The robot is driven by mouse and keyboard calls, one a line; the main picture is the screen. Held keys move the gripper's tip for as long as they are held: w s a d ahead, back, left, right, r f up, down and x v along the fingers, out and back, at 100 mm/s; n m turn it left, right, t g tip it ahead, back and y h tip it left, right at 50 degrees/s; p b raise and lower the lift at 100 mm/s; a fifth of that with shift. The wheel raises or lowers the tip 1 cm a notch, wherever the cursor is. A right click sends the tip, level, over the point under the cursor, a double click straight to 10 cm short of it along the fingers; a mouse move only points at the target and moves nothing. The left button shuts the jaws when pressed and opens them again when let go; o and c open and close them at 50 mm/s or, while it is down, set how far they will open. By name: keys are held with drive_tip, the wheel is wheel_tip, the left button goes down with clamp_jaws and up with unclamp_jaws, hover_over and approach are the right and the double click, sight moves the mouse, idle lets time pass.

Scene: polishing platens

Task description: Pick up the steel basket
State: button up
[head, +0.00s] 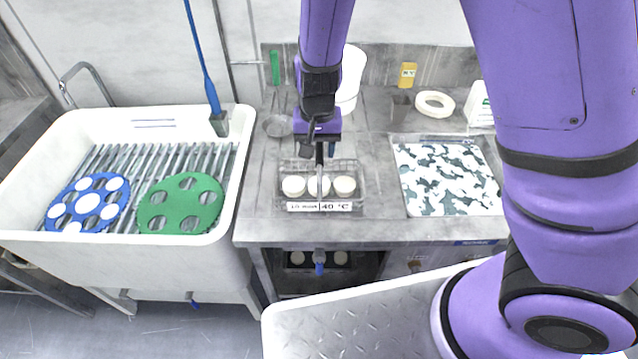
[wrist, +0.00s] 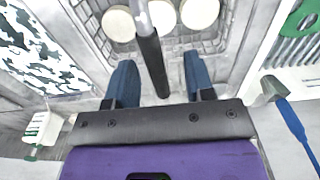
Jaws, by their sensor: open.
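The steel basket (head: 352,167) is a wire-mesh basket in the grey counter, holding 3 round white pieces. It also shows at the top of the wrist view (wrist: 210,40). A dark grey upright bar (wrist: 150,50), apparently the basket's handle, rises from it. My gripper (head: 319,151) is above the basket, pointing down. In the wrist view its two blue fingers (wrist: 158,78) are apart, one on each side of the bar, with gaps visible. I cannot tell whether the bar is fully at fingertip depth.
A label reading 40 °C (head: 319,207) is at the basket's front. A white sink (head: 226,180) with a blue disc (head: 75,197) and a green disc (head: 181,224) stands left. A speckled tray (head: 450,180) lies right.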

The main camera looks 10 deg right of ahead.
drive_tip(key=shift+w+d+f, duration=0.1)
drive_tip(key=shift+d+f, duration=0.05)
drive_tip(key=shift+f, duration=0.8)
drive_tip(key=shift+w+d+f, duration=0.1)
drive_tip(key=shift+f, duration=0.8)
drive_tip(key=shift+c, duration=0.5)
clamp_jaws()
